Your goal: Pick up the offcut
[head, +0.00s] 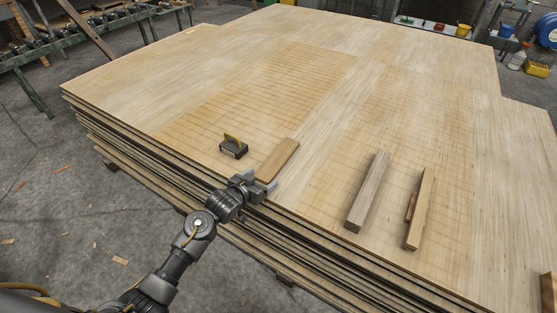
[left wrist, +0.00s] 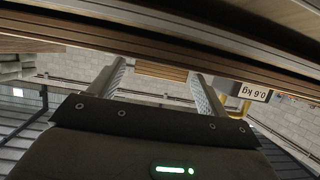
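A flat brown wooden piece, which I take for the offcut (head: 279,157), lies on top of the veneer stack (head: 180,75) near its front edge. Its end also shows in the left wrist view (left wrist: 161,71), between my fingers. My left gripper (head: 261,183) is at the stack's front edge, at the near end of the offcut. Its two fingers (left wrist: 158,88) are spread apart with a gap between them, and nothing is clamped. Whether a finger touches the offcut, I cannot tell. My right gripper is not in view.
A black weight with a yellow handle (head: 233,149) stands left of the offcut; it reads 0.6 kg in the left wrist view (left wrist: 251,92). A grey-brown wood block (head: 368,190) and a thinner wood piece (head: 421,210) lie to the right. The stack's top behind is clear.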

